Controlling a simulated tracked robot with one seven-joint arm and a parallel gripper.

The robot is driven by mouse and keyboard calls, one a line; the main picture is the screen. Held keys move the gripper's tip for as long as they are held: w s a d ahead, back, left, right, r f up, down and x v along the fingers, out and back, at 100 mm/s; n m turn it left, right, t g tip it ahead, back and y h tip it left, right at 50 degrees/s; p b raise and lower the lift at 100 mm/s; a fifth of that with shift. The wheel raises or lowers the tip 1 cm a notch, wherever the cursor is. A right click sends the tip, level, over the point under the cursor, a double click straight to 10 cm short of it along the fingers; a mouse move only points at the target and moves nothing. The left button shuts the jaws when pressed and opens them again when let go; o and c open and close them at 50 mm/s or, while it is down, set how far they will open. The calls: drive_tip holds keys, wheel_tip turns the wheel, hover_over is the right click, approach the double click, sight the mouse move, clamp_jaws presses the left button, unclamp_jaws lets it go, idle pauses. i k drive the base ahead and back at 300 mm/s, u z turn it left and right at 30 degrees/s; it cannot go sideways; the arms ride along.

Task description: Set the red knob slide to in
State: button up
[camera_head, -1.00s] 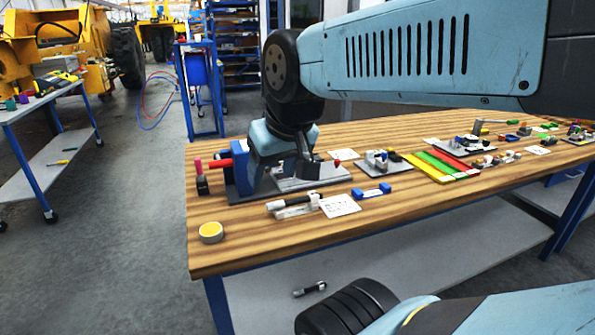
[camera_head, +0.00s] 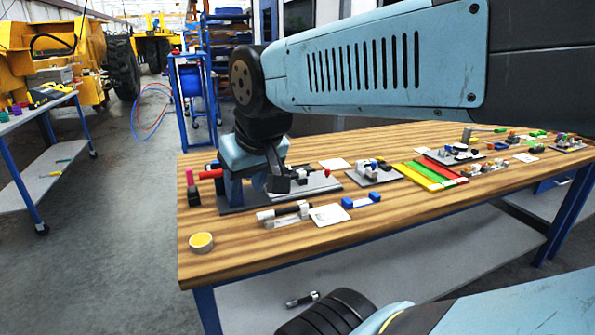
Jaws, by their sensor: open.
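A grey base plate (camera_head: 312,189) lies at the left end of the wooden bench, with a blue block partly hidden behind my wrist. A small red knob (camera_head: 326,173) stands near the plate's right end. A red rod (camera_head: 210,174) sticks out on the left side of the blue block. Which of these two red parts belongs to the slide I cannot tell. My gripper (camera_head: 281,186) points down over the middle of the plate, open, left of the small red knob. It hides part of the fixture between, and contact cannot be told.
A black-and-pink part (camera_head: 192,188) stands left of the plate. A yellow-topped disc (camera_head: 201,242), a black-and-white handle piece (camera_head: 283,211), a white card (camera_head: 329,215) and a blue piece (camera_head: 361,200) lie in front. Coloured strips (camera_head: 431,175) lie to the right.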

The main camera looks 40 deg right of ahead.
sight(316, 180)
drive_tip(key=u, duration=1.1)
drive_tip(key=k, duration=1.15)
drive_tip(key=z, duration=1.6)
drive_tip(key=i, duration=1.05)
